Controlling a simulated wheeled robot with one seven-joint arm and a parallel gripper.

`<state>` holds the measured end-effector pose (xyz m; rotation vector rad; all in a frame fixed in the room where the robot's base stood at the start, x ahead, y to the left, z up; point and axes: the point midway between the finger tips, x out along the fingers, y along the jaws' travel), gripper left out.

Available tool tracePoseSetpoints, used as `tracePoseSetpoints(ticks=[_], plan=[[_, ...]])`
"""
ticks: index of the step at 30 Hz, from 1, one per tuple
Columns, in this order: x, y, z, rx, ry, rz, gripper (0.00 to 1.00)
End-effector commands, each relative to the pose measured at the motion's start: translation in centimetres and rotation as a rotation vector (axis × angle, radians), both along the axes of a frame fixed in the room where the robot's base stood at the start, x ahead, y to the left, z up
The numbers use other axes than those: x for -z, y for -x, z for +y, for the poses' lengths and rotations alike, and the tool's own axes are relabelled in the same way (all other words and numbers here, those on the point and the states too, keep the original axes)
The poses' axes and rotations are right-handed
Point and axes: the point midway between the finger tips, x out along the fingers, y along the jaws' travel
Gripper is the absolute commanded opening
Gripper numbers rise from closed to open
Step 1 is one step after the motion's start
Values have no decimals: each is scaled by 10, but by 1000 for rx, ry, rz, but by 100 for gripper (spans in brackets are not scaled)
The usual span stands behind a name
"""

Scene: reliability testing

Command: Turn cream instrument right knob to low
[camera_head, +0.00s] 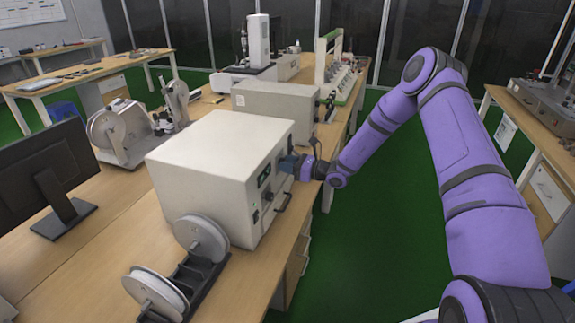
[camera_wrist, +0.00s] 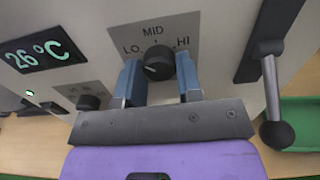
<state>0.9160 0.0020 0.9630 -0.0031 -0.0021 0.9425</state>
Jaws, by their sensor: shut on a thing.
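The cream instrument (camera_head: 215,150) is a large box on the wooden bench in the head view. Its front panel faces right, and my gripper (camera_head: 290,163) reaches it from the right. In the wrist view, the black right knob (camera_wrist: 158,60) sits on a grey plate marked LO, MID and HI. My gripper (camera_wrist: 158,66) has its blue fingers shut on the knob's left and right sides. A pale mark shows on the knob's left side, toward the LO side; its exact angle is hard to read. The knob is hidden in the head view.
A smaller left knob (camera_wrist: 88,102) and a 26 °C display (camera_wrist: 45,52) are on the panel. A dark handle with a ball end (camera_wrist: 277,134) is close on the right. Two spools (camera_head: 202,238) stand before the instrument, and a grey box (camera_head: 275,102) stands behind it.

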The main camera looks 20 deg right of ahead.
Motion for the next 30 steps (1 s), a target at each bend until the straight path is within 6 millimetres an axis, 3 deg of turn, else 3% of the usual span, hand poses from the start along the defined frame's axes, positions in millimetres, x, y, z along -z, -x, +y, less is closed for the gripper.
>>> tracePoseSetpoints(ticks=[12,28,29,30], plan=[[1,0,-1,1,111,-147,10],[1,0,-2,1,125,-167,10],[1,0,-2,1,125,-167,36],[1,0,-1,1,125,-167,45]])
